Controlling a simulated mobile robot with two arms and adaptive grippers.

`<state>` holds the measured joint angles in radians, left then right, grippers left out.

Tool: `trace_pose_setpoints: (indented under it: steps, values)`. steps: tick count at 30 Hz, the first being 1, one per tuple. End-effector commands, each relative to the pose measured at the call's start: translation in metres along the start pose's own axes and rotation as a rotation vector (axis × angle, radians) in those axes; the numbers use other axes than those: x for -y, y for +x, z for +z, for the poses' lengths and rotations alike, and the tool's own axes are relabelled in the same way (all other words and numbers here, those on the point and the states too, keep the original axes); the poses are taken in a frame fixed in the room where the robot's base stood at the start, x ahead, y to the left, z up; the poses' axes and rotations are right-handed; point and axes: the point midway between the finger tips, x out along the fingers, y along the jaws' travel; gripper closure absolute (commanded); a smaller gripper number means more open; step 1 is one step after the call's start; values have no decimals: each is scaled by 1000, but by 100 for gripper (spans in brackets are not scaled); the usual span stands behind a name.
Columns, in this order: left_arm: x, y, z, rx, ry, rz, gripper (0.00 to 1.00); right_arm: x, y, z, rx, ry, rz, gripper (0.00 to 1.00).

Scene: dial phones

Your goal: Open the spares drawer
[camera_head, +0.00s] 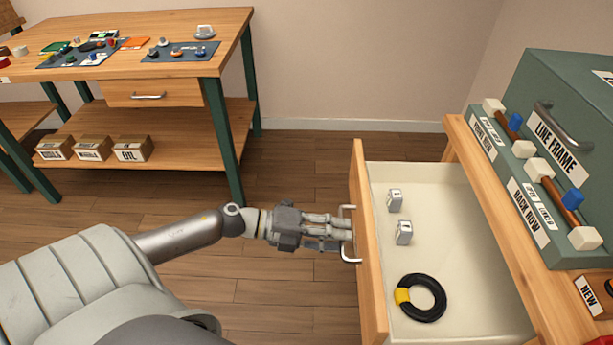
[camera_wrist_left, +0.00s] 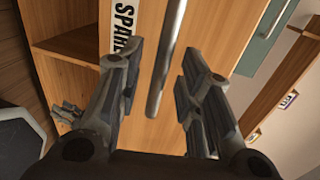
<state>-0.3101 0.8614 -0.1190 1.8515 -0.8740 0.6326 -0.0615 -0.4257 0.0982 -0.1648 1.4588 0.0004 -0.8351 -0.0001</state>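The spares drawer (camera_head: 362,285) is pulled well out, its wooden front facing left and its pale inside showing. Its metal handle (camera_head: 347,255) is on the front. My left gripper (camera_head: 342,234) is at this handle. In the left wrist view the handle bar (camera_wrist_left: 166,60) runs between the fingers of my left gripper (camera_wrist_left: 163,68), which stand apart with a gap on both sides of it. A "SPAR…" label (camera_wrist_left: 123,25) shows on the drawer front, partly cut off.
The drawer holds two small grey blocks (camera_head: 404,233) and a black coil (camera_head: 430,312) with yellow tape. A green cabinet (camera_head: 560,90) with switch levers stands on the right bench. A workbench (camera_head: 225,40) stands back left. Floor between is clear.

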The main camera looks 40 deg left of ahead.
Motion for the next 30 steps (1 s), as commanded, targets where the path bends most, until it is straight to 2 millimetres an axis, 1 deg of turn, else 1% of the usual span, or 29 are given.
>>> trace_pose_setpoints:
  steps: [1,9,15,18,21,30]
  values:
    - [-1,-8,-1,-1,-2,4,67,0,0,0,-1,0,0,60]
    - [-1,-55,-1,0,-3,3,67,0,0,0,-1,1,0,60]
    - [-1,-84,-1,-1,-2,3,67,0,0,0,-1,1,0,60]
    - [-1,-94,0,0,-1,2,67,0,0,0,-1,1,0,60]
    - [0,-99,0,-2,0,1,67,0,0,0,-1,1,1,60]
    - [0,-102,0,-2,0,0,67,0,0,0,-2,1,1,60]
